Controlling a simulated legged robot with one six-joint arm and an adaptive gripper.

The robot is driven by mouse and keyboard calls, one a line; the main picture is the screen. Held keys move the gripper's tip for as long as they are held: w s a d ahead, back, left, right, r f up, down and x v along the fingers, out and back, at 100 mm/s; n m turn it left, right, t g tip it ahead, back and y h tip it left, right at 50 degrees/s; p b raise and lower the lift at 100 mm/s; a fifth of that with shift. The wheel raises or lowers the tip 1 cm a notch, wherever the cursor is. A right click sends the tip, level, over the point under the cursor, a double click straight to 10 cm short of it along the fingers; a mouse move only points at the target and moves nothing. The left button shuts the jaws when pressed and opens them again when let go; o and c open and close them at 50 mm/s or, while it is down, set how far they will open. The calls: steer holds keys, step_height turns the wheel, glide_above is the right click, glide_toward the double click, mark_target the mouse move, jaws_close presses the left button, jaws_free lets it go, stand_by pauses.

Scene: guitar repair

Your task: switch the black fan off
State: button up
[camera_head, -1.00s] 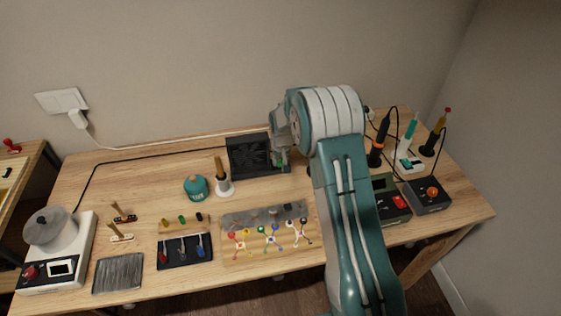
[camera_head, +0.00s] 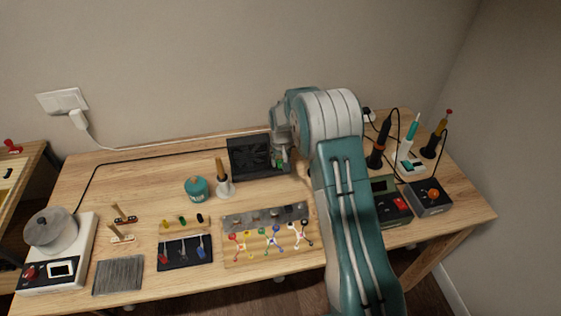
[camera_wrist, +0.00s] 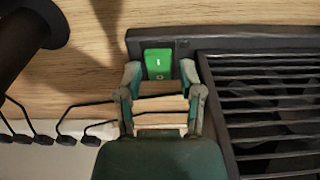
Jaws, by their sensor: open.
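The black fan (camera_head: 249,157) stands at the back middle of the table, left of my arm. In the wrist view its slatted grille (camera_wrist: 270,105) fills the right side. A green rocker switch (camera_wrist: 158,63) with a white mark sits at the top left of its frame. My gripper (camera_wrist: 160,78) is open, with its two fingertips on either side of the switch's lower part. I cannot tell whether the fingers touch the fan. In the head view my gripper (camera_head: 282,162) is at the fan's right side, mostly hidden by my arm.
A teal container (camera_head: 196,188) and a white holder with a brush (camera_head: 225,187) stand left of the fan. A soldering iron in its stand (camera_head: 380,143) and a grey-green box (camera_head: 391,205) are to the right. In the wrist view a dark cylinder (camera_wrist: 30,35) is close at upper left.

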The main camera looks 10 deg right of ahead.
step_height(320, 180, up, 12)
steer(key=s, duration=0.1)
steer(key=shift+f, duration=0.25)
steer(key=s+r+t, duration=0.2)
steer(key=s+r, duration=1.6)
steer(key=s+t, duration=0.2)
steer(key=s, duration=1.7)
